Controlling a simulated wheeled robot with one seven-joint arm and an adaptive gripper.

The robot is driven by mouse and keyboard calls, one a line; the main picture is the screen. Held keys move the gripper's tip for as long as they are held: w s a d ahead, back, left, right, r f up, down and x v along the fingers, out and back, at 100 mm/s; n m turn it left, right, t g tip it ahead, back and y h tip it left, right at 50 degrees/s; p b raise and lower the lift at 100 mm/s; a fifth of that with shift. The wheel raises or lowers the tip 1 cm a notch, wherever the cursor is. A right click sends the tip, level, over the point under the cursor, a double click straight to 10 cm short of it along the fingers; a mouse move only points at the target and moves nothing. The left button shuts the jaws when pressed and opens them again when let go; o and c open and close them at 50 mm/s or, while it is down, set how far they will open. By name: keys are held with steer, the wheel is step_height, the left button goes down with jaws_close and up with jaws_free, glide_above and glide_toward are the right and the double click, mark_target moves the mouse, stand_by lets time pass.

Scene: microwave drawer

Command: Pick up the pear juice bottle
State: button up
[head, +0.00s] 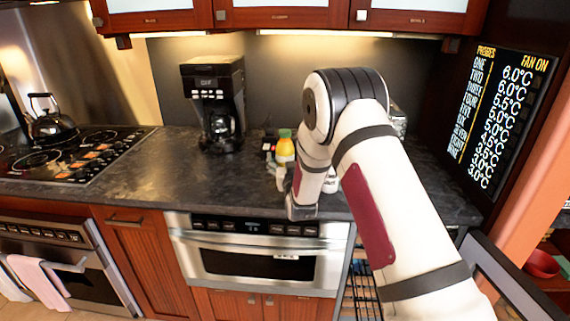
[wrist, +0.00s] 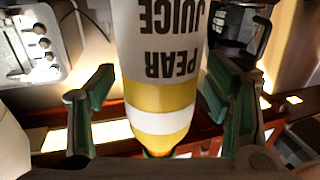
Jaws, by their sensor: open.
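The pear juice bottle fills the middle of the wrist view (wrist: 163,60), with a white label reading PEAR JUICE upside down, a yellow part and a white band. A bit of green shows at its lower end. My gripper (wrist: 158,85) is open, with one dark green finger on each side of the bottle. A gap shows at the left finger; I cannot tell if the right finger touches. In the head view a yellow bottle with a green cap (head: 285,150) stands on the counter, partly behind my arm. My arm mostly hides the gripper there.
A coffee maker (head: 214,100) stands left of the bottle on the dark counter (head: 165,165). Small items crowd the bottle. A toaster-like appliance (head: 398,120) is partly hidden behind my arm. A kettle (head: 50,122) sits on the cooktop at left. A microwave drawer (head: 262,258) is below the counter.

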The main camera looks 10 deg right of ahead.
mark_target(287, 153)
steer(key=shift+r, duration=0.1)
steer(key=c, duration=1.7)
steer(key=shift+r, duration=0.85)
step_height(287, 153, up, 2)
steer(key=shift+s, duration=0.1)
steer(key=s+d, duration=0.1)
steer(key=s, duration=0.4)
steer(key=s+d+r, duration=0.1)
steer(key=s, duration=0.4)
steer(key=s+d, duration=0.1)
steer(key=s, duration=0.4)
steer(key=shift+s+d+r+b, duration=0.1)
steer(key=shift+s+r+b, duration=0.05)
steer(key=shift+s+b, duration=0.15)
